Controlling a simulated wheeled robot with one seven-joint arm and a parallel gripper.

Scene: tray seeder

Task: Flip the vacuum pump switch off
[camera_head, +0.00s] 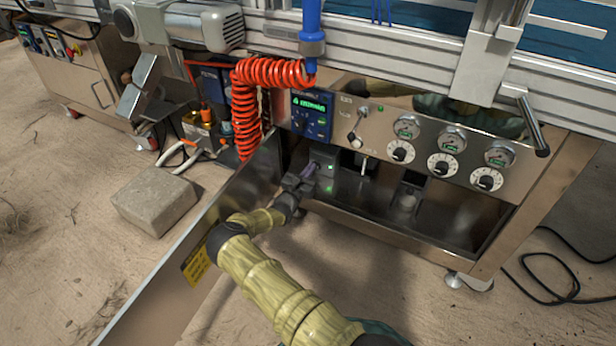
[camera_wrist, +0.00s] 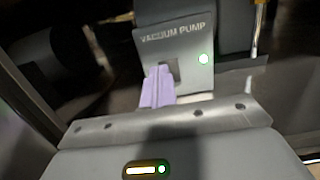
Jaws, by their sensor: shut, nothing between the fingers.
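The vacuum pump switch box (camera_wrist: 195,45) is grey and labelled VACUUM PUMP, with a lit green lamp at its right. In the head view the box (camera_head: 327,160) sits inside the open cabinet bay, with green light showing. My gripper (camera_wrist: 160,70) has its pale purple fingers shut and empty. The fingertips are at the dark switch opening (camera_wrist: 174,66) in the middle of the box face and cover its left part. The switch's position is hidden, and I cannot tell if the fingers touch it. My gripper also shows in the head view (camera_head: 313,168), left of the lamp.
An open cabinet door (camera_head: 195,255) stands left of my arm. Above the bay is a metal panel with a display (camera_head: 311,115), gauges and knobs (camera_head: 440,165). A coiled red hose (camera_head: 245,110) hangs nearby. A stone block (camera_head: 155,198) lies on the floor.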

